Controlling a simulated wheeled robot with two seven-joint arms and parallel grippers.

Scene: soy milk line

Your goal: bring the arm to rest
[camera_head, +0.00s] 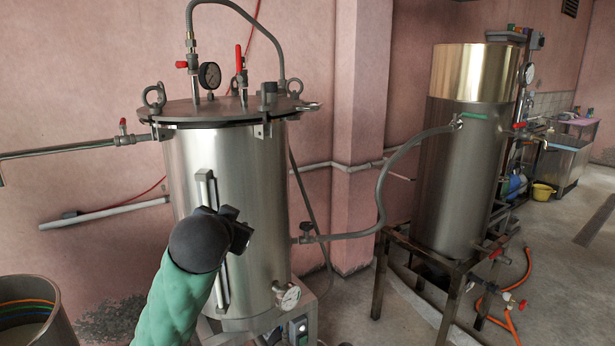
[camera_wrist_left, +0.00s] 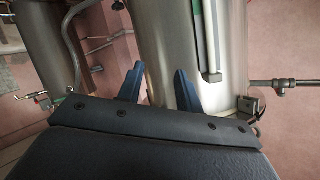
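My left arm, in a green sleeve (camera_head: 172,300), rises from the bottom of the head view. Its dark rounded wrist hides part of the front of a steel boiler (camera_head: 262,190). My left gripper (camera_head: 240,232) is just beyond the wrist, in front of the boiler's vertical sight tube. In the left wrist view my left gripper (camera_wrist_left: 159,72) shows two blue fingers standing apart with nothing held between them. The steel boiler wall (camera_wrist_left: 168,35) is behind them; I cannot tell the exact gap. My right gripper is in neither view.
The boiler carries a lid (camera_head: 225,112) with valves and a gauge. A grey hose (camera_head: 380,195) links it to a tall steel tank (camera_head: 460,170) on a dark stand. An open steel pot (camera_head: 35,310) is at the lower left.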

